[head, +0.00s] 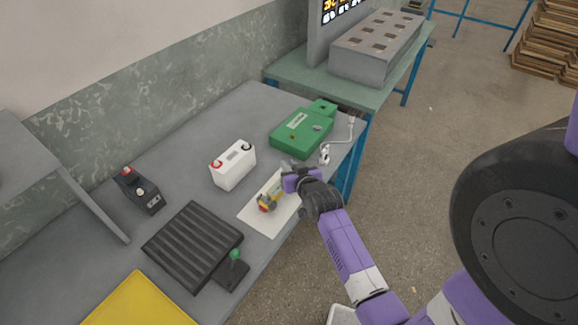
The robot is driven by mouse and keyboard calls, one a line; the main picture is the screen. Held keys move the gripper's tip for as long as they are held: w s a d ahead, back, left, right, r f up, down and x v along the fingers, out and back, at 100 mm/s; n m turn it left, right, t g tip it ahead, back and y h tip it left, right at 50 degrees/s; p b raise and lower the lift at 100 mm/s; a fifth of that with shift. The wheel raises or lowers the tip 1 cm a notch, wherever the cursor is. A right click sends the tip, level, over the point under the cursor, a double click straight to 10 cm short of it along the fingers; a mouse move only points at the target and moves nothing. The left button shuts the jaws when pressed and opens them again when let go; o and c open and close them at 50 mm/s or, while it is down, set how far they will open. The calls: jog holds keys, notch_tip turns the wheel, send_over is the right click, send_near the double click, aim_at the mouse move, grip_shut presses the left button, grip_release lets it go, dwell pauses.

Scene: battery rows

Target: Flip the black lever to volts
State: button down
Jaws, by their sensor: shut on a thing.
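My gripper (288,183) is at the upper right part of a white sheet (257,221) near the table's right edge. It is shut on a small yellow, grey and red object (270,201), which lies over the sheet; the contact is partly hidden by the fingers. A dark box (139,190) with a red part and a light knob stands at the left, well away from my gripper. A black base with a green-knobbed lever (234,256) stands nearer the front. No lever that is clearly black, and no volts marking, can be made out.
A white battery (233,166) with red and black terminals stands left of my gripper. A green case (301,133) and a thin bent metal stand (350,133) are behind it. A black ribbed tray (193,246) and a yellow mat (137,302) lie in front. Bare tabletop lies around the battery.

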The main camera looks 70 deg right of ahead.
jog(key=b, duration=0.3)
jog(key=shift+a+f+t, duration=0.1)
jog(key=shift+f+t, duration=0.2)
jog(key=shift+t, duration=0.1)
jog(key=shift+s+r+m+t+h+b, duration=0.15)
jog(key=shift+m+t+h+b, duration=0.2)
jog(key=shift+b, duration=0.4)
jog(key=shift+r, duration=0.25)
jog(key=c, duration=1.4)
grip_release()
jog(key=shift+s, duration=0.1)
jog(key=b+v, duration=0.1)
jog(key=v, duration=0.5)
jog(key=shift+s+a, duration=0.1)
jog(key=shift+a, duration=0.1)
jog(key=shift+s+a+r, duration=0.15)
jog(key=shift+s+a, duration=0.25)
jog(key=shift+s, duration=0.05)
